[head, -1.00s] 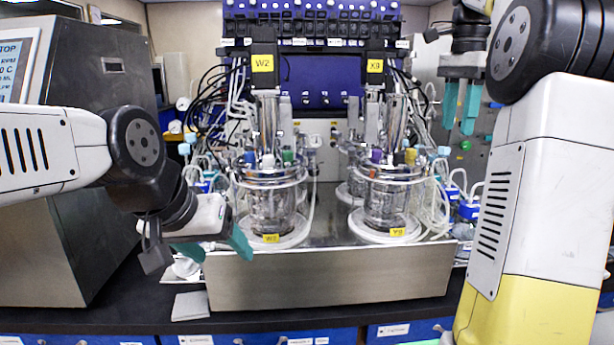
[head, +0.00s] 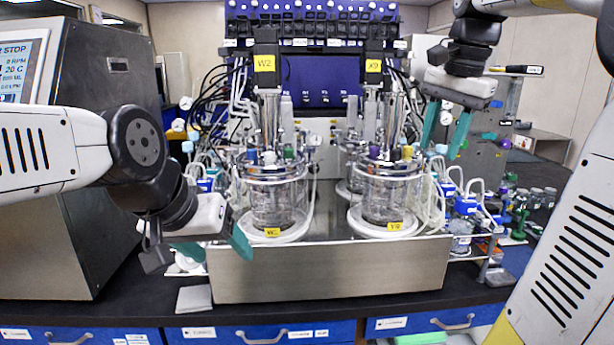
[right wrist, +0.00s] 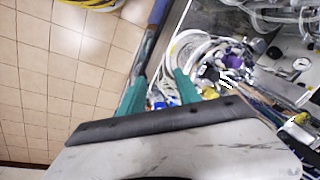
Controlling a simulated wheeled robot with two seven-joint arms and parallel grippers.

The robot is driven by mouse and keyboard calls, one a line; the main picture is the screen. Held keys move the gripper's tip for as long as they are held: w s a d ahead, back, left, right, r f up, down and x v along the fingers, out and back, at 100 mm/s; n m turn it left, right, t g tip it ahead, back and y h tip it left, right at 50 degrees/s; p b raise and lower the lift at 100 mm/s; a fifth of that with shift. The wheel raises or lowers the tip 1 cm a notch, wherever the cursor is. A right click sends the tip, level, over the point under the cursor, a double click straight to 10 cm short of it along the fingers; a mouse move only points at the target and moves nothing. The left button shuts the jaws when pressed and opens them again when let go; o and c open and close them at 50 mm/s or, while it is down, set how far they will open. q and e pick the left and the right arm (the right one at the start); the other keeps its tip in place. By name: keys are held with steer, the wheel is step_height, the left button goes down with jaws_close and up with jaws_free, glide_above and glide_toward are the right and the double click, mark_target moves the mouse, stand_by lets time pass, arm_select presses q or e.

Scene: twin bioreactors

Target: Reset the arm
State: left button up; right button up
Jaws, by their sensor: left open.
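My left gripper (head: 216,249) hangs low at the left, in front of the left glass vessel and by the front edge of the steel tray. Its teal fingers are apart, with nothing seen between them. My right gripper (head: 441,148) is raised at the upper right, beside the right vessel's head and tubing. Its two teal fingers point down and are apart and empty. In the right wrist view the same fingers (right wrist: 158,90) stand apart, with tubing and coloured caps beyond them. The left vessel (head: 275,200) and right vessel (head: 388,198) stand upright on the steel tray (head: 330,272).
A grey cabinet with a screen (head: 110,110) stands at the left. Bottles with blue caps (head: 465,207) and a rack of green-capped items (head: 520,210) are right of the tray. A white block (head: 194,299) lies on the dark bench. Blue drawers (head: 260,334) are below.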

steer(key=s+a+f+n+t+y, duration=0.1)
steer(key=s+a+f+n+t, duration=0.3)
steer(key=s+a+f+n, duration=0.6)
steer(key=s+a+f, duration=0.1)
steer(key=s+f, duration=0.2)
steer(key=f, duration=0.2)
steer(key=shift+s, duration=0.25)
steer(key=shift+r, duration=0.1)
stand_by(0.8)
